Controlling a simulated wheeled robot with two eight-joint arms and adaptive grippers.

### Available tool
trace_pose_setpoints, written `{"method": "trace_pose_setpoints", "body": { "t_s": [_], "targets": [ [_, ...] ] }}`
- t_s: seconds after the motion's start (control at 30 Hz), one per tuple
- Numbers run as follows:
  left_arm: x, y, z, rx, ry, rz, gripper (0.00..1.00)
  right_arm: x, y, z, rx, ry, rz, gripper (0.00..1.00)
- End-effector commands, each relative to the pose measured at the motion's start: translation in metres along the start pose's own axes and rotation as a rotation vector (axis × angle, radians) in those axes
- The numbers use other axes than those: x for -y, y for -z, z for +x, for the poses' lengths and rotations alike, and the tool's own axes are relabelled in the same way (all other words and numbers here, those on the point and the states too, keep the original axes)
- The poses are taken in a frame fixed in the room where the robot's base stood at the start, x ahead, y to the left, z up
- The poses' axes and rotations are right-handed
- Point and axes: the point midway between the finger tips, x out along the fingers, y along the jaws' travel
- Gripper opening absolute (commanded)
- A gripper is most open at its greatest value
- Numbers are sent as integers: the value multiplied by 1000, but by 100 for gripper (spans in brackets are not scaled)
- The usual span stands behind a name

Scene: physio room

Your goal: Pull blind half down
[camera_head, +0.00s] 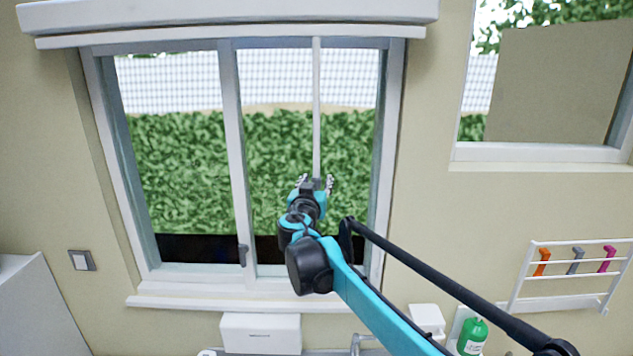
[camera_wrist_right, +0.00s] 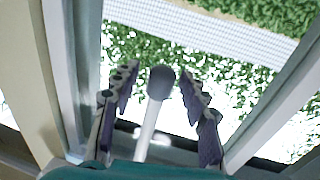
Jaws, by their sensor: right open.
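The blind's white box (camera_head: 230,16) runs along the top of the window, with a slim white bar (camera_head: 230,37) below it. No blind cloth shows over the panes. A thin pale rod (camera_head: 316,105) hangs from the top, in front of the right pane. My right gripper (camera_head: 316,183) is raised at the rod's lower end, with its fingers apart. In the right wrist view the rod (camera_wrist_right: 147,130), with a dark grey knob (camera_wrist_right: 160,82), lies between the open fingers (camera_wrist_right: 159,78), with gaps on both sides. My left gripper is out of view.
The window frame (camera_head: 231,140) and white sill (camera_head: 240,303) lie around and below my right arm. A wall rack (camera_head: 565,278) and green bottle (camera_head: 472,337) are at the right, a white box (camera_head: 260,334) below the sill.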

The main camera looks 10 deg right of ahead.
Motion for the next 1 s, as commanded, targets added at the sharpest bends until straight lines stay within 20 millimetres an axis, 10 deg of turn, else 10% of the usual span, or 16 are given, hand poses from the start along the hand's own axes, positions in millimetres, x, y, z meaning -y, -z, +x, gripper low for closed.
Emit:
{"method": "trace_pose_setpoints", "body": {
  "t_s": [0.1, 0.3, 0.73, 1.0],
  "targets": [
    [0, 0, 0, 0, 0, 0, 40, 0, 0, 0, 0, 0, 0, 44],
    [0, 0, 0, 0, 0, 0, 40, 0, 0, 0, 0, 0, 0, 0],
    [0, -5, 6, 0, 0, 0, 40, 0, -11, 0, 0, 0, -1, 0],
    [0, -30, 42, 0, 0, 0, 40, 2, -73, 0, 0, -1, -1, 0]
  ]
}}
